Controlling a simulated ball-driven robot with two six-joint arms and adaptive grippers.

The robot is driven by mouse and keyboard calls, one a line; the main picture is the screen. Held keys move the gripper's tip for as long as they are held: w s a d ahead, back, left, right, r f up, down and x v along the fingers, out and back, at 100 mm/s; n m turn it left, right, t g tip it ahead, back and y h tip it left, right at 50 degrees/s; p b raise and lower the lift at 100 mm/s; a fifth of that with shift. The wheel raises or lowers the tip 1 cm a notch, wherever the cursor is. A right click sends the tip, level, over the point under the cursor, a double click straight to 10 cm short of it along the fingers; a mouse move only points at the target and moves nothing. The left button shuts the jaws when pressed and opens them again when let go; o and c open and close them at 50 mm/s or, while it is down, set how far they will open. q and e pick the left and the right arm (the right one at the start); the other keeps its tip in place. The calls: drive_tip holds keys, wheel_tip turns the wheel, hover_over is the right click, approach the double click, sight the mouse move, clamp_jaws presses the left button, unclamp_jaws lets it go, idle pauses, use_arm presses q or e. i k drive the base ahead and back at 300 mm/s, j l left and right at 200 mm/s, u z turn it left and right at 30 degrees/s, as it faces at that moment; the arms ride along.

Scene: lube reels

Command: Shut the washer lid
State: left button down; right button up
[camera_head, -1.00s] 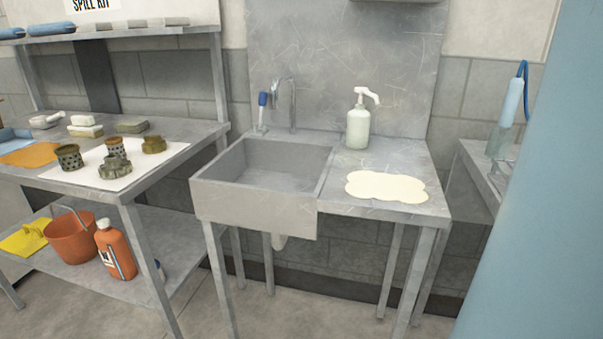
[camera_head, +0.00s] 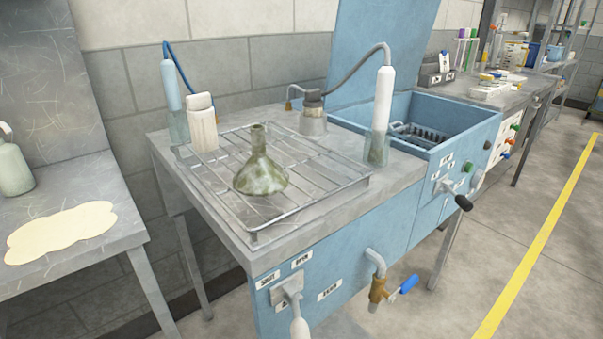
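The washer is a blue machine (camera_head: 340,290) with a grey worktop, in the middle of the view. Its lid (camera_head: 383,50) is a blue panel standing upright at the back of the open basin (camera_head: 480,118), and its top edge is out of frame. A dark rack (camera_head: 425,137) shows inside the basin. A black-knobbed lever (camera_head: 463,201) sticks out from the front below the basin. Neither of my grippers is in view.
A hosed wand (camera_head: 383,100) stands close to the basin's left side. A valve with a blue handle (camera_head: 404,285) juts from the front. Open floor (camera_head: 510,260) lies at the right.

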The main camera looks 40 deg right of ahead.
sight(406, 26)
drive_tip(key=z, duration=1.35)
drive_tip(key=u, duration=0.5)
drive_tip(key=i+l+u, duration=0.1)
drive_tip(key=l+u, duration=1.05)
